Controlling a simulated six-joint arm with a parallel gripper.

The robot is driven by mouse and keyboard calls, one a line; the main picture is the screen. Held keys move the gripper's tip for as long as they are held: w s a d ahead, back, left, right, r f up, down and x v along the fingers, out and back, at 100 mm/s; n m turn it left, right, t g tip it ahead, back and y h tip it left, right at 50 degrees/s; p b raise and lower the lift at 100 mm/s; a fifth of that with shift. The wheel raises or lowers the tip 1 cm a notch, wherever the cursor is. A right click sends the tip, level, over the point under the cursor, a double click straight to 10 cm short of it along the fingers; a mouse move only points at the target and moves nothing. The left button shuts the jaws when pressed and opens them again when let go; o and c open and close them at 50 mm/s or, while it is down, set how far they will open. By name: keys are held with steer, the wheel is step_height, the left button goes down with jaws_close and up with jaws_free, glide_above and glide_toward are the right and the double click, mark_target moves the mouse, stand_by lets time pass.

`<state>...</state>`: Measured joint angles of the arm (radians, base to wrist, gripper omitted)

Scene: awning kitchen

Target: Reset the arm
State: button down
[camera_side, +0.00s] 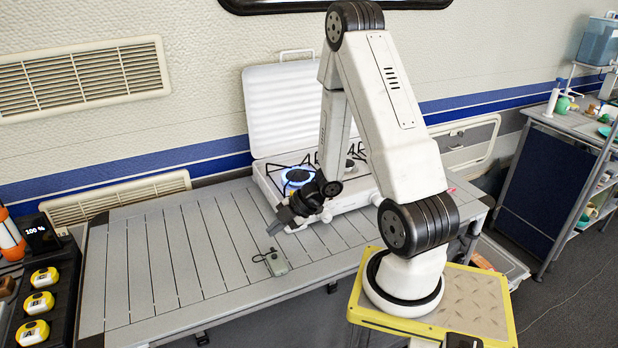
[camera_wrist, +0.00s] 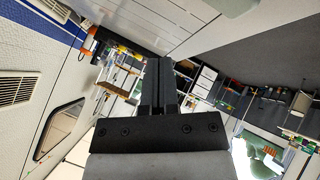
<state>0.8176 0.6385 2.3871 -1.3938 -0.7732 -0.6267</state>
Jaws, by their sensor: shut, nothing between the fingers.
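My gripper (camera_side: 277,226) is at the left front of the stove, above the slatted table (camera_side: 175,255). Its dark fingers are together with nothing between them. In the wrist view the two black fingers (camera_wrist: 158,88) lie side by side and point up the picture. The arm rises from its base, bends at the top and comes down in front of the stove. The white camp stove (camera_side: 350,195) stands on the table with its lid up and a blue flame at the left burner. The arm hides part of the stove.
A small grey-green object (camera_side: 276,263) lies on the table just below my gripper. A dark rack with yellow lettered items (camera_side: 40,303) stands at the left. A shelf unit (camera_side: 560,170) is at the right. The table's left part is clear.

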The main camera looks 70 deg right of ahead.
steer(key=shift+r, duration=0.2)
steer(key=shift+w, duration=0.1)
steer(key=shift+w+r+m+h, duration=0.25)
steer(key=shift+w+m+h, duration=0.15)
steer(key=shift+h, duration=0.1)
steer(key=w+a+r+m+g+h, duration=0.2)
steer(key=a+r+m+h, duration=0.25)
steer(key=m, duration=0.25)
steer(key=s+a+r+m+g+y, duration=0.1)
steer(key=s+a+r+m+g, duration=0.2)
steer(key=a, duration=0.7)
steer(key=s+r+m, duration=0.1)
steer(key=s+m, duration=0.1)
steer(key=m, duration=0.1)
steer(key=shift+s+r+m+g, duration=0.15)
steer(key=shift+s+m+g, duration=0.05)
steer(key=shift+m+g, duration=0.1)
steer(key=shift+a, duration=0.1)
